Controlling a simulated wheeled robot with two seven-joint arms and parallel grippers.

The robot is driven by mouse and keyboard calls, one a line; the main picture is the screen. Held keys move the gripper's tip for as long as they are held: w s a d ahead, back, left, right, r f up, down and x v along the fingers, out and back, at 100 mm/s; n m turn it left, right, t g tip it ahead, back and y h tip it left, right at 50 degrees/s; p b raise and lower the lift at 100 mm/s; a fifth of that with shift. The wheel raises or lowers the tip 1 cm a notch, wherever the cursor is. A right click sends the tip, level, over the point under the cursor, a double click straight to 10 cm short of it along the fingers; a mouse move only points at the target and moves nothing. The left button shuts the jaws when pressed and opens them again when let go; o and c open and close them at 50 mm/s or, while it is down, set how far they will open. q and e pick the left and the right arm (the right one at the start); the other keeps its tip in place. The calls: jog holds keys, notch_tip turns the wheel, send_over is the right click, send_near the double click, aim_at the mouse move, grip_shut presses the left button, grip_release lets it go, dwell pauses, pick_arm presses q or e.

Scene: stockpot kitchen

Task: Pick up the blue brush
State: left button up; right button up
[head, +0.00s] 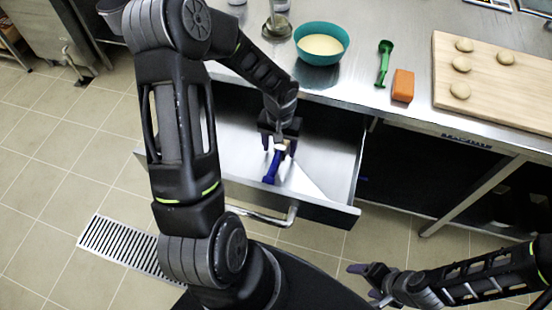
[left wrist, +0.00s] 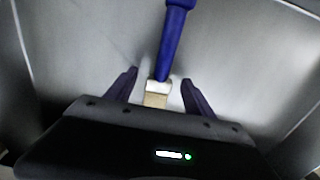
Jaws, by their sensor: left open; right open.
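The blue brush (head: 271,168) lies in the open drawer, its blue handle pointing toward the drawer front. In the left wrist view its blue handle (left wrist: 173,45) runs up to the top edge, and its white collar and pale bristles lie between my fingers. My left gripper (head: 279,148) is inside the drawer, over the bristle end of the brush. Its two purple fingers (left wrist: 158,88) are open, one on each side of the brush, with gaps to it. My right gripper (head: 366,280) is open and empty, low over the floor outside the drawer at the right.
The open metal drawer (head: 225,165) has walls around my left gripper and a bar handle (head: 270,218) in front.

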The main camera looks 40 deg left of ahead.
pick_arm(q)
jog(key=shift+c, duration=0.2)
dwell(0.4)
grip_shut()
dwell(0.5)
